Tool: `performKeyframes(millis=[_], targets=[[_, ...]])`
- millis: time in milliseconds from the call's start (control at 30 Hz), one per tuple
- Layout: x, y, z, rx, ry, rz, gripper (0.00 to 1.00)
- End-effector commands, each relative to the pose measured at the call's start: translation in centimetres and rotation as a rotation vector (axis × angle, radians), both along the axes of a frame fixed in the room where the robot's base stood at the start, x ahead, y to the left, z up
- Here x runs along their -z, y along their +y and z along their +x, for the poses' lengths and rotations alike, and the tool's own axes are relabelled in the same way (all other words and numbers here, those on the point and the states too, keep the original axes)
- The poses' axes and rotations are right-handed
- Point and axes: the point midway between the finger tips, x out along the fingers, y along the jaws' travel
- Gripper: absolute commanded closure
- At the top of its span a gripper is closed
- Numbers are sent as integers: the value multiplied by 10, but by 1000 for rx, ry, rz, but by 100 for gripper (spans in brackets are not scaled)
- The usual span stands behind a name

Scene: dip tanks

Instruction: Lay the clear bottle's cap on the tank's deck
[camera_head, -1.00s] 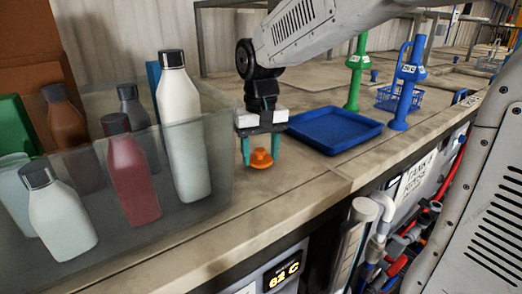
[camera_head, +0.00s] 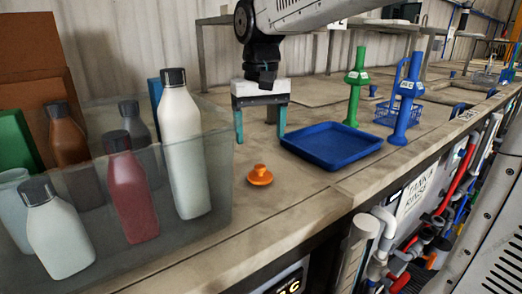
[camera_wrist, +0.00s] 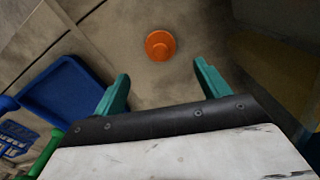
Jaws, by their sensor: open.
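An orange knobbed piece, which looks like a cap (camera_head: 260,175), rests flat on the tank's deck (camera_head: 300,192), between the bottle bin and the blue tray. It also shows in the wrist view (camera_wrist: 160,45), beyond the fingertips. My gripper (camera_head: 260,140) is open and empty above the deck, behind and clear of the orange piece; its teal fingers also show in the wrist view (camera_wrist: 160,75). A pale, see-through vessel (camera_head: 14,200) stands at the far left, partly hidden by a white bottle; I cannot tell whether it is the clear bottle.
A translucent bin (camera_head: 222,165) holds several dark-capped bottles, including a tall white one (camera_head: 183,150) and a red one (camera_head: 130,195). A blue tray (camera_head: 332,146), a green tool (camera_head: 355,85) and a blue tool (camera_head: 406,100) stand right. The deck's front edge drops to pipes.

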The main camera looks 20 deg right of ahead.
Motion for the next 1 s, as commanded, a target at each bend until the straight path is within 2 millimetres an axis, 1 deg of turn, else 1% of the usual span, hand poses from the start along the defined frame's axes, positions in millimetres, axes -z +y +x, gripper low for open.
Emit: performKeyframes(millis=[33,100,200,333,367,433,467,567,600,667,700,767,800,900,1000], targets=[[-8,0,0,0,-2,0,25],[-16,0,0,0,-1,0,25],[-22,0,0,0,-1,0,25],[-24,-1,-2,0,-1,0,25],[-24,-1,-5,-1,-3,0,25],[-22,-3,-17,-3,-8,0,25],[-21,-5,-24,-4,-12,0,25],[-11,-11,-59,-13,-29,1,25],[-5,-14,-76,-17,-37,1,25],[6,-17,-102,-24,-50,0,25],[15,-20,-119,-29,-57,0,25],[28,-23,-144,-35,-70,-1,25],[38,-25,-159,-39,-77,-2,25],[62,-28,-190,-49,-94,-3,25],[81,-30,-212,-57,-106,-5,25]])
